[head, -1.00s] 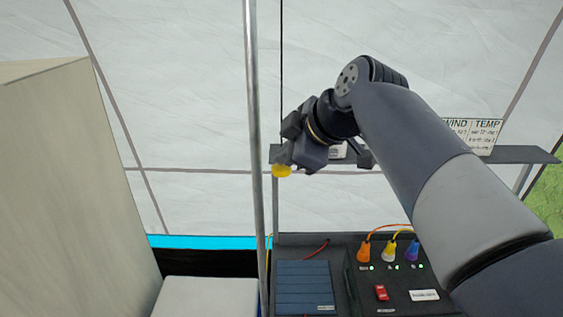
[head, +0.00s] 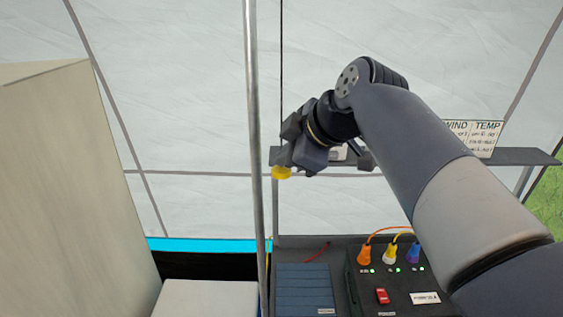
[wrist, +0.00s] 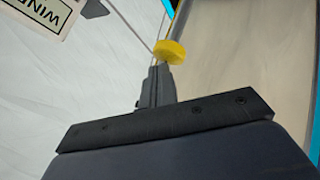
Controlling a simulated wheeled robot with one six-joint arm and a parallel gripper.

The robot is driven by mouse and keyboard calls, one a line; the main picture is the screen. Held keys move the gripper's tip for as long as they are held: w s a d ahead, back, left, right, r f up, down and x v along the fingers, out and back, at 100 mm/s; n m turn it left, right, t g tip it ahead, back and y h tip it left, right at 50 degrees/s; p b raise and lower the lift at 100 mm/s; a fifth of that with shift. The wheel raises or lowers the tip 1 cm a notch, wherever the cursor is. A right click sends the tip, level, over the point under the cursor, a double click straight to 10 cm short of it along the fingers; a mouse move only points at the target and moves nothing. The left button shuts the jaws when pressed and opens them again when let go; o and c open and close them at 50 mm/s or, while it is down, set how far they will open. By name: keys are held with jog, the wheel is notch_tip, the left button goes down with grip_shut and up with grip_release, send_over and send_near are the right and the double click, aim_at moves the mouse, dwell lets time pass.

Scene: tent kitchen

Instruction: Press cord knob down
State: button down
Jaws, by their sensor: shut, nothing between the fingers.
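The yellow cord knob (head: 282,173) hangs at the lower end of a thin dark cord (head: 282,80) in the head view. In the wrist view the knob (wrist: 170,51) is just beyond the fingertips. My gripper (head: 290,160) is shut and empty, with its tips right at the knob. In the wrist view my gripper (wrist: 162,72) has its closed fingers pointing at the knob's near side. I cannot tell whether they touch it.
A metal pole (head: 254,130) stands upright just left of the knob. A dark shelf (head: 520,155) with a wind and temperature card (head: 486,137) runs behind my arm. Below is a box with coloured plugs and a red switch (head: 382,296). A beige cabinet (head: 70,190) fills the left.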

aim_at(287, 170)
jog(key=shift+r, duration=0.15)
notch_tip(287, 170, up, 6)
jog(key=p, duration=0.4)
dwell(0.3)
jog(key=shift+d, duration=0.1)
dwell(0.5)
